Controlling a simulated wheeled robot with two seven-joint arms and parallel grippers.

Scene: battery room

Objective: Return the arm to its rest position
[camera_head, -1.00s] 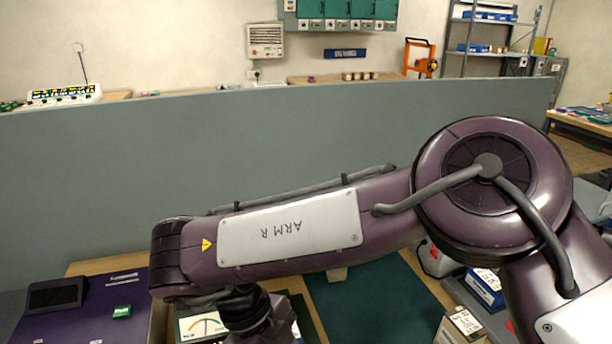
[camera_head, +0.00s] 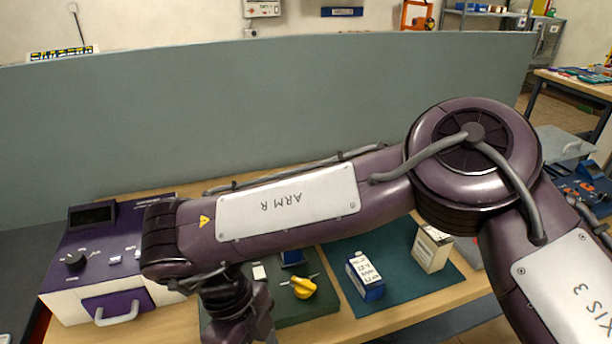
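My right arm, marked "ARM R", reaches in from the right across the middle of the head view, bent at a large round joint. Its wrist points down at the lower left, over the workbench (camera_head: 350,322). My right gripper is below the picture edge or hidden, so its fingers do not show. My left arm and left gripper are not in view.
A purple and white device (camera_head: 72,296) with a knob and drawer stands left. A yellow rotary handle (camera_head: 303,287) is on a dark green panel. A blue-and-white box (camera_head: 365,277) and a cream box (camera_head: 431,248) stand on a green mat (camera_head: 395,262). A grey partition (camera_head: 270,110) rises behind.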

